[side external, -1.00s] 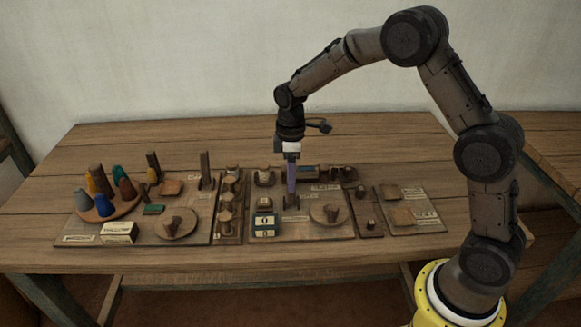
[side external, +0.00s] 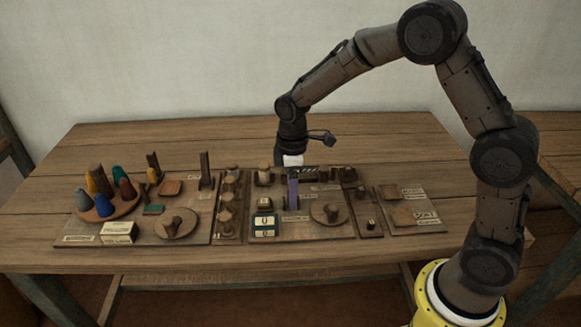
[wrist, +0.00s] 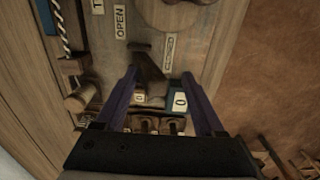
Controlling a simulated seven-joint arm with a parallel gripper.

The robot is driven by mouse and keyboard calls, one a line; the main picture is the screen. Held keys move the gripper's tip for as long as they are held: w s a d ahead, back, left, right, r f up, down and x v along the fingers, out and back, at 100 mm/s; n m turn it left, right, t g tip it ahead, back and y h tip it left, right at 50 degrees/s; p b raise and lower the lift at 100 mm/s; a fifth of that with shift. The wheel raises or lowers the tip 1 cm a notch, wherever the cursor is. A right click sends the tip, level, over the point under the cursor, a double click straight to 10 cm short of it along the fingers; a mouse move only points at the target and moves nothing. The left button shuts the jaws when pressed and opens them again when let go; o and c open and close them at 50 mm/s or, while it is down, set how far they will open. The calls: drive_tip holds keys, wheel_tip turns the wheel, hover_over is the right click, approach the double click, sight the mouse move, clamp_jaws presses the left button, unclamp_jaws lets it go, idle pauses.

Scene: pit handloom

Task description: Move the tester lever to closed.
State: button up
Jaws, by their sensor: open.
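The tester lever (wrist: 148,61) is a dark wooden handle in the wrist view. It stands on the panel between a label reading OPEN (wrist: 120,21) and a label that seems to read CLOSED (wrist: 170,52). I cannot tell its exact setting. My gripper (wrist: 160,74) is open, with its two purple fingers on either side of the lever's near end and no clear contact. In the side view my gripper (side external: 292,208) points down over the middle panel, and its fingers largely hide the lever.
A counter box (side external: 264,227) reading 0 stands close by my fingers; it also shows in the wrist view (wrist: 180,100). A round knob plate (side external: 329,212) lies to the right. Colored cones on a round tray (side external: 108,214) are far left. The table front is clear.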

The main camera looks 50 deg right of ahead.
drive_tip(key=shift+s+a+f, duration=0.3)
drive_tip(key=shift+s, duration=0.1)
drive_tip(key=shift+w+d, duration=0.25)
drive_tip(key=shift+d, duration=0.05)
drive_tip(key=shift+o, duration=0.8)
drive_tip(key=shift+r, duration=0.1)
drive_tip(key=shift+w+d+r, duration=0.1)
drive_tip(key=shift+w+r, duration=0.05)
drive_tip(key=shift+r, duration=1.55)
drive_tip(key=shift+w+r, duration=0.1)
drive_tip(key=shift+r, duration=1.55)
drive_tip(key=shift+r, duration=0.1)
